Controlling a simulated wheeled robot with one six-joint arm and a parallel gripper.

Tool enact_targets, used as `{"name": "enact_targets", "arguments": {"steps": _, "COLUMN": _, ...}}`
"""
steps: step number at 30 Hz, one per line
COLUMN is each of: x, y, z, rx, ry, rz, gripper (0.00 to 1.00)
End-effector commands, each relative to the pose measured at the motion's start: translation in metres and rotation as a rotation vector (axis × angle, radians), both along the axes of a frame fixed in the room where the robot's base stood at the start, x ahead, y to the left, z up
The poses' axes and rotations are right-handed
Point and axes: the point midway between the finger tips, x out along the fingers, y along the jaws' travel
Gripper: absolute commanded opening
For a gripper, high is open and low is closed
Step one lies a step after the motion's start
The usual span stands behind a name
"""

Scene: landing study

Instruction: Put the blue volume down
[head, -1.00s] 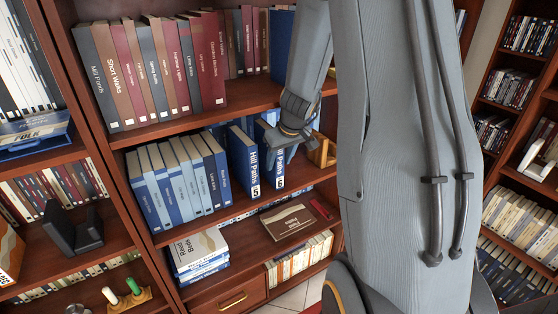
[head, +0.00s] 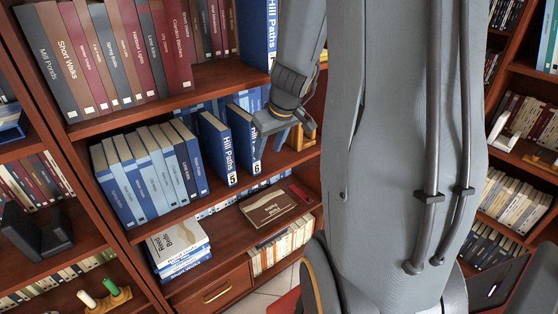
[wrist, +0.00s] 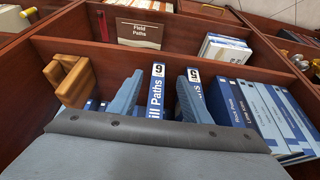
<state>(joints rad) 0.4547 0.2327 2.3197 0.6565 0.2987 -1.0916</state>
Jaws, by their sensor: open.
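The blue volume marked 6 (head: 243,140), a Hill Paths book, stands upright on the middle shelf. A matching volume marked 5 (head: 217,148) stands to its left. My gripper (head: 285,120) is open and empty, just right of volume 6 in the head view. In the wrist view, which is upside down, my fingers (wrist: 160,97) lie either side of the volume 6 spine (wrist: 156,90). I cannot tell whether they touch it. The lower part of that view is covered by my gripper body.
A wooden bookend (head: 300,138) stands right of my gripper. Several blue books (head: 150,172) lean at the left of the shelf. Another blue volume (head: 259,28) stands on the shelf above. A brown Field Paths book (head: 268,206) lies flat below.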

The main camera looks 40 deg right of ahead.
Motion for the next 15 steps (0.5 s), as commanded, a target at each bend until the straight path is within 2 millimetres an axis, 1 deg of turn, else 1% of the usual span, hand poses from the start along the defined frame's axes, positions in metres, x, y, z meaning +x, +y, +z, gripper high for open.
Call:
{"name": "enact_targets", "arguments": {"steps": 3, "x": -0.02, "y": -0.002, "z": -0.001, "rx": -0.002, "ry": -0.002, "rz": -0.004, "gripper": 0.44}}
{"name": "enact_targets", "arguments": {"steps": 7, "x": -0.038, "y": -0.002, "z": 0.0, "rx": -0.001, "ry": -0.002, "rz": -0.004, "gripper": 0.44}}
{"name": "enact_targets", "arguments": {"steps": 13, "x": -0.052, "y": -0.001, "z": 0.0, "rx": 0.001, "ry": 0.0, "rz": 0.0, "gripper": 0.44}}
{"name": "enact_targets", "arguments": {"steps": 15, "x": -0.054, "y": 0.006, "z": -0.001, "rx": 0.009, "ry": 0.008, "rz": 0.005, "gripper": 0.44}}
